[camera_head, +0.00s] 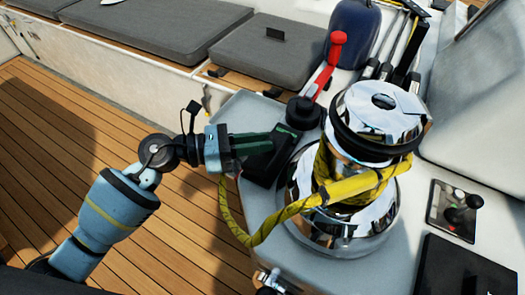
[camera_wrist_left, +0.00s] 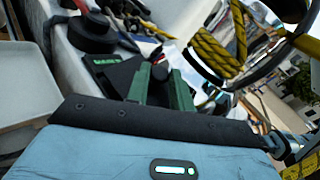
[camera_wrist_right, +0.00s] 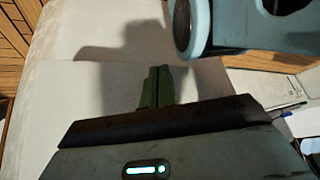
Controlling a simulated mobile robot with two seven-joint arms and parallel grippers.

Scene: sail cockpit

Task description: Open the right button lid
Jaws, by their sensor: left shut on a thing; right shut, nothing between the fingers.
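The black button box (camera_head: 262,172) sits on the grey cockpit surface, left of the chrome winch; its green-marked face also shows in the left wrist view (camera_wrist_left: 104,62). My left gripper (camera_head: 270,143) reaches over the box from the left. In the left wrist view, its green fingers (camera_wrist_left: 160,82) are shut on a small dark part at the box, which I take to be the right button lid (camera_wrist_left: 158,73). A reddish spot shows just above it. The fingers hide most of the lid, so its angle is unclear. My right gripper (camera_wrist_right: 156,75) is shut and empty, seen only in the right wrist view.
The chrome winch (camera_head: 375,115) with a yellow rope (camera_head: 345,188) stands close right of the box. A red handle (camera_head: 330,65) rises from a round black base behind it. A lever panel (camera_head: 455,210) lies further right. The wooden floor at left is clear.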

